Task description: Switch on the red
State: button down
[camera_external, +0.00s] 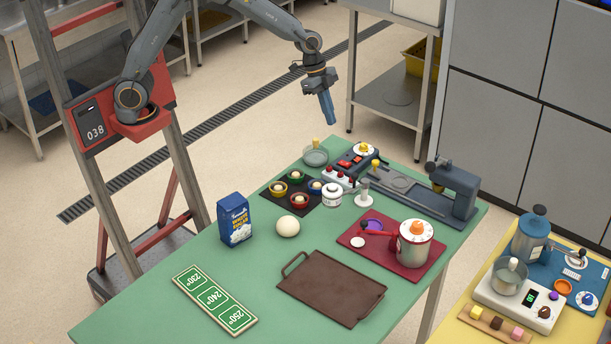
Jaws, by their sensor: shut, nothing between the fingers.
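A grey control box (337,174) stands at the far edge of the green table. Red rocker-like switches (345,163) sit on its top, and small red knobs (328,169) sit along its pale front. I cannot tell whether any switch is on or off. A white dial with a yellow knob (364,149) is at its far end. My gripper (329,117) is shut and empty, with blue fingers pointing down. It hangs in the air above and beyond the box, touching nothing.
The green table (160,290) also holds a black mat with several coloured bowls (277,188), a blue flour packet (234,219), a dough ball (288,227), a brown tray (330,289), a green temperature sign (214,299) and a red board with a pot (415,243). A grey device (454,190) stands right of the box.

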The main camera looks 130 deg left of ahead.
aim_at(347, 164)
dwell(0.3)
jog(key=shift+w+r+b, duration=0.2)
jog(key=shift+w+b, duration=0.4)
jog(key=shift+w, duration=0.2)
jog(key=p+x, duration=0.4)
jog(key=x, duration=0.9)
jog(key=shift+f, duration=0.2)
jog(key=shift+w+f, duration=0.1)
jog(key=shift+f, duration=0.2)
